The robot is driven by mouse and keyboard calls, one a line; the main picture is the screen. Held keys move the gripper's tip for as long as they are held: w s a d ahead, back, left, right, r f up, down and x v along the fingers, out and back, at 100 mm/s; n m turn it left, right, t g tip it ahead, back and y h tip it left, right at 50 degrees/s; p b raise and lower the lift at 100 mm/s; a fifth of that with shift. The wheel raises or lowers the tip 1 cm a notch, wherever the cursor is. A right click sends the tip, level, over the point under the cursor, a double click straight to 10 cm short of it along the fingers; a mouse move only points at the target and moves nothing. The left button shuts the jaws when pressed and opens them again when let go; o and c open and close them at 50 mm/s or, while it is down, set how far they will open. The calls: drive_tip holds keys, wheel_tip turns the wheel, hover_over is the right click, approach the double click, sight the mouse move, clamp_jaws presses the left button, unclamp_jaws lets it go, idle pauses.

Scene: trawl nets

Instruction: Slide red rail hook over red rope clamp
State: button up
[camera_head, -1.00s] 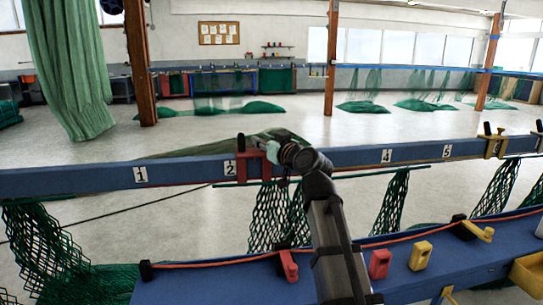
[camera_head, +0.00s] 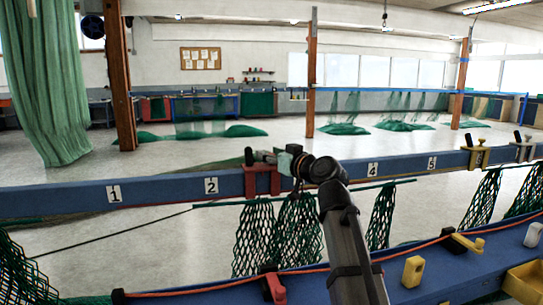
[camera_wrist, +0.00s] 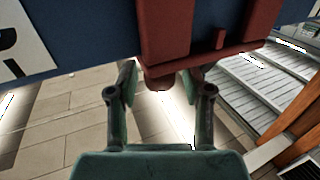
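The red rail hook (camera_head: 262,180) straddles the far blue rail, to the right of the number 2 plate. In the wrist view its red body (camera_wrist: 195,35) fills the top centre. In the head view the gripper is mostly hidden at the hook's right. The red rope clamp (camera_head: 273,287), with a black block, sits on the near blue beam, nearer the camera and slightly right of the hook.
An orange rope (camera_head: 350,262) runs along the near beam. A yellow clamp (camera_head: 462,243) and a yellow block (camera_head: 412,270) stand to the right. A yellow hook (camera_head: 478,157) and a white hook (camera_head: 523,152) sit farther right on the far rail. Green nets (camera_head: 297,232) hang between.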

drive_tip(key=v, duration=1.2)
idle(0.3)
